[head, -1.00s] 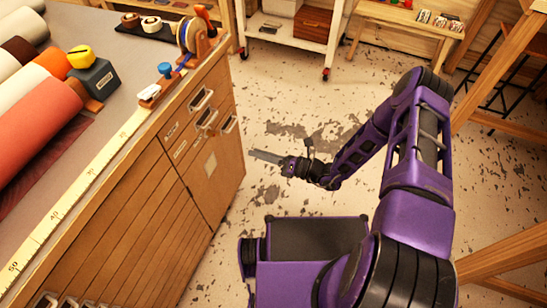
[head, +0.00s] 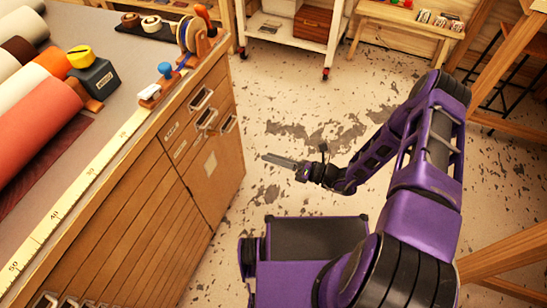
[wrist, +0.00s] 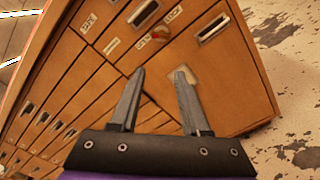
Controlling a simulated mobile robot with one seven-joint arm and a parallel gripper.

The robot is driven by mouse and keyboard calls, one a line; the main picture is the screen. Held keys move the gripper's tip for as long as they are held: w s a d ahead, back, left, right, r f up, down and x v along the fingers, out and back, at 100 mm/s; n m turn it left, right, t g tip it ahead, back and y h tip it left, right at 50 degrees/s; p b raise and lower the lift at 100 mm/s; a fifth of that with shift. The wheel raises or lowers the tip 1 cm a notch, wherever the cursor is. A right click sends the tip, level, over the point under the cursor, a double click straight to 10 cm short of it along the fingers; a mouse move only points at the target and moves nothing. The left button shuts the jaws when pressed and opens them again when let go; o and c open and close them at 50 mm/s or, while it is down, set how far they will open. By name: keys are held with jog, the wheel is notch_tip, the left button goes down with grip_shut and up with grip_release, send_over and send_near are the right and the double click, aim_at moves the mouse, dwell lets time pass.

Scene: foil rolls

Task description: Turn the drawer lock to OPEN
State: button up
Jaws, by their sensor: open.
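The wooden drawer cabinet (head: 150,190) stands at left in the head view, and its front fills most of the wrist view (wrist: 85,110). A small lock (wrist: 158,35) with a reddish spot shows on that front in the wrist view, between small white labels whose lettering is hard to read. Its exact turn cannot be told. My gripper (head: 272,159) is out over the floor to the right of the cabinet, apart from it. In the wrist view its two fingers (wrist: 160,72) are spread with nothing between them, pointing toward the front below the lock.
Metal pulls (wrist: 214,27) stick out from the drawer fronts. A white cart (head: 290,30) stands at the back. The floor between cabinet and arm is clear.

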jog(key=v, duration=1.7)
jog(key=shift+d, duration=0.15)
jog(key=shift+s, duration=0.15)
